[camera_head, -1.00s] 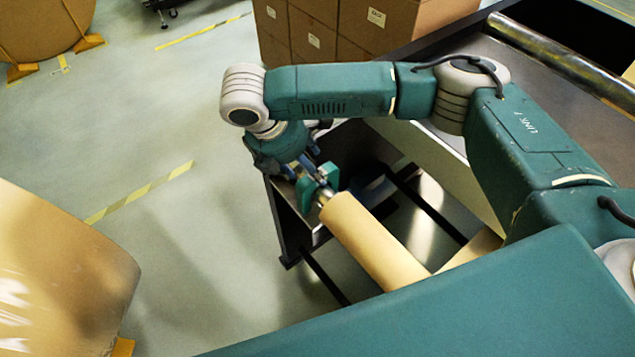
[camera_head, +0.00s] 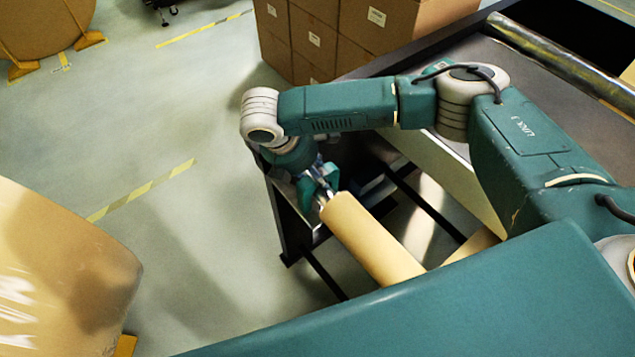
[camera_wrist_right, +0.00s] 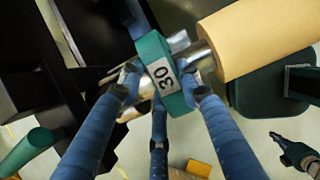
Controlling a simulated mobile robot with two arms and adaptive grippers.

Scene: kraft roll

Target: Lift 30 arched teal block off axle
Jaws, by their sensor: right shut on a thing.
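The arched teal block, marked 30 (camera_wrist_right: 163,77), sits at the end of the paper roll in the right wrist view. It also shows small in the head view (camera_head: 328,174). The silver axle (camera_wrist_right: 200,60) shows between the block and the roll; whether the block still rests on it is unclear. My right gripper (camera_wrist_right: 160,95) has its blue fingers shut on the block; in the head view the gripper (camera_head: 312,177) is partly hidden by its wrist. A dark, jointed shape at the lower right of the right wrist view looks like my left gripper (camera_wrist_right: 296,155); its fingers are unclear.
The kraft roll (camera_head: 368,238) runs from the block toward the lower right. A dark machine frame (camera_head: 284,222) stands close beside the gripper. Cardboard boxes (camera_head: 335,35) stand behind, and a large wrapped roll (camera_head: 60,270) at the left. Open floor lies between.

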